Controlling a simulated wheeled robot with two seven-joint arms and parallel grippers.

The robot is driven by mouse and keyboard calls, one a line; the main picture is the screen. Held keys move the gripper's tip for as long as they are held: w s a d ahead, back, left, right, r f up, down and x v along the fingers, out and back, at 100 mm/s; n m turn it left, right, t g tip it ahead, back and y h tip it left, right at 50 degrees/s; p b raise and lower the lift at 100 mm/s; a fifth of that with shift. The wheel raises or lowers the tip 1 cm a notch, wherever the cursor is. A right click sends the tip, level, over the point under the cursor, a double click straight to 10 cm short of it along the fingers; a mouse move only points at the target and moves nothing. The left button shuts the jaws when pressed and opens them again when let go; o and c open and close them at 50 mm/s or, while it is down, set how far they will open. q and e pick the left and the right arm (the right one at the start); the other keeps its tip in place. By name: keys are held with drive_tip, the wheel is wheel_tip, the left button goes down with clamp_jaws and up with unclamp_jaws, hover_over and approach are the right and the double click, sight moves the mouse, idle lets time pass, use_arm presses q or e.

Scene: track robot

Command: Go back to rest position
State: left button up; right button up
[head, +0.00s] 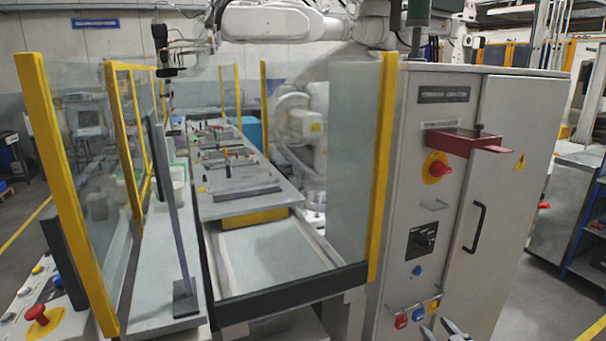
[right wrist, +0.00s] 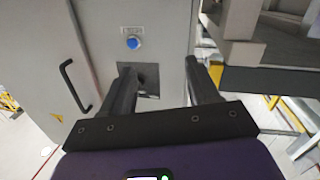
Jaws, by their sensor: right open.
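My right gripper (head: 440,328) shows at the bottom edge of the head view, low in front of the grey control cabinet (head: 455,110). In the right wrist view its two dark fingers (right wrist: 163,85) stand wide apart with nothing between them. They point at the cabinet front (right wrist: 60,40), which appears upside down there. A dark switch panel (right wrist: 147,82) is partly hidden behind the left finger; a blue button (right wrist: 133,43) shows above it. In the head view the same black switch panel (head: 421,240) is clear of the gripper. My left gripper is not in view.
The cabinet carries a red tray (head: 462,143), a red emergency knob (head: 438,168), a door handle (head: 478,226) and coloured sockets (head: 402,321). A glass-fenced conveyor (head: 270,258) with yellow posts (head: 382,165) stands left.

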drive_tip(key=s+a+f+m+g+p, duration=0.1)
drive_tip(key=s+a+f+m+g, duration=0.25)
drive_tip(key=s+a+f, duration=0.4)
drive_tip(key=s+a+f+m+g+p, duration=0.15)
drive_tip(key=s+a+f+g, duration=0.35)
drive_tip(key=a+f, duration=0.55)
drive_tip(key=s+a+f+g, duration=0.2)
drive_tip(key=s+a, duration=0.1)
drive_tip(key=s, duration=0.4)
drive_tip(key=s+a+f+m+g, duration=0.1)
drive_tip(key=s+a+f+g, duration=0.1)
drive_tip(key=s, duration=0.5)
drive_tip(key=s+a+f+g, duration=0.2)
drive_tip(key=s+a+g, duration=0.2)
drive_tip(key=s, duration=0.4)
drive_tip(key=shift+f+m+p, duration=0.3)
drive_tip(key=shift+m+p, duration=0.1)
drive_tip(key=shift+p, duration=0.05)
drive_tip(key=shift+c, duration=0.3)
